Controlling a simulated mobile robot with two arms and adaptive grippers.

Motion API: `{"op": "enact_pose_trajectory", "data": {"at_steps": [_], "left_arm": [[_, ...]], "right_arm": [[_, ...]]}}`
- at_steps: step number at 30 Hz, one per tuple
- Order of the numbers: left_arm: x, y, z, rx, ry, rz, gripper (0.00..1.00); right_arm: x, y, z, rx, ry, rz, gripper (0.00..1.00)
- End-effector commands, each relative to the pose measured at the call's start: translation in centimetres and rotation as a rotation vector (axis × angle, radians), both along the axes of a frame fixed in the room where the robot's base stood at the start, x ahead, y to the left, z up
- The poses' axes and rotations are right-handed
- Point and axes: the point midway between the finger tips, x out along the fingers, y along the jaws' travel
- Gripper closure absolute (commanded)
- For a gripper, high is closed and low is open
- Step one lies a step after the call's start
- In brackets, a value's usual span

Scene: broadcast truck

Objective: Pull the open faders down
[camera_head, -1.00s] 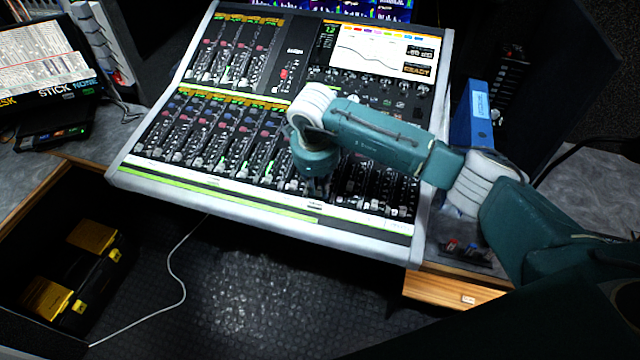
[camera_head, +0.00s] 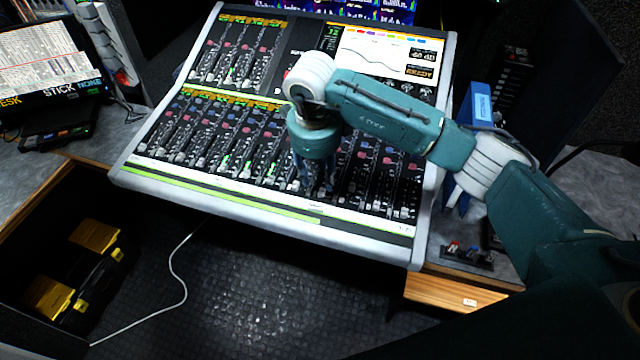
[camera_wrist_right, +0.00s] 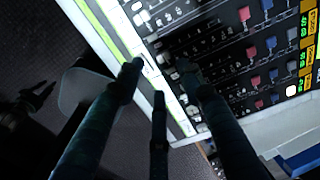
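The mixing console (camera_head: 265,205) fills the middle of the head view, its sloped top facing me. Its lower fader bank (camera_head: 215,140) runs in columns, with small caps near the front edge and red and blue caps further up. I cannot tell which faders are open. My right gripper (camera_head: 316,188) points down over the front part of the lower bank, right of its middle. In the right wrist view my right gripper (camera_wrist_right: 159,80) has its fingers spread, with nothing between them, over the console's front edge and fader caps (camera_wrist_right: 180,68). Contact is unclear. My left gripper is not in view.
A console screen (camera_head: 388,52) is at the back right. A blue binder (camera_head: 478,105) stands right of the console. A small box with switches (camera_head: 466,252) sits at the front right. A black and yellow case (camera_head: 85,270) lies lower left. A white cable (camera_head: 180,280) crosses the floor.

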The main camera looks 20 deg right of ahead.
Motion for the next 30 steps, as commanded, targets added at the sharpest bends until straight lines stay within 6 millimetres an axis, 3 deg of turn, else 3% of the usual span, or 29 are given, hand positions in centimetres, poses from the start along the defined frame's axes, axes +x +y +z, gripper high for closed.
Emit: {"op": "enact_pose_trajectory", "data": {"at_steps": [3,9,26,30], "left_arm": [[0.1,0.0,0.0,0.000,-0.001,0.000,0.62],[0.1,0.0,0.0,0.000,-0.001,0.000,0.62],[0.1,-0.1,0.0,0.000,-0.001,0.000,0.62],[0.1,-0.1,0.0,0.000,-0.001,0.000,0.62]], "right_arm": [[-0.2,0.2,2.4,-0.001,-0.003,0.000,0.62],[-0.6,0.5,4.4,0.000,0.000,0.001,0.62],[-0.7,0.5,4.6,0.002,0.002,0.002,0.62],[-1.3,3.0,3.7,0.080,0.013,0.030,0.62]]}}
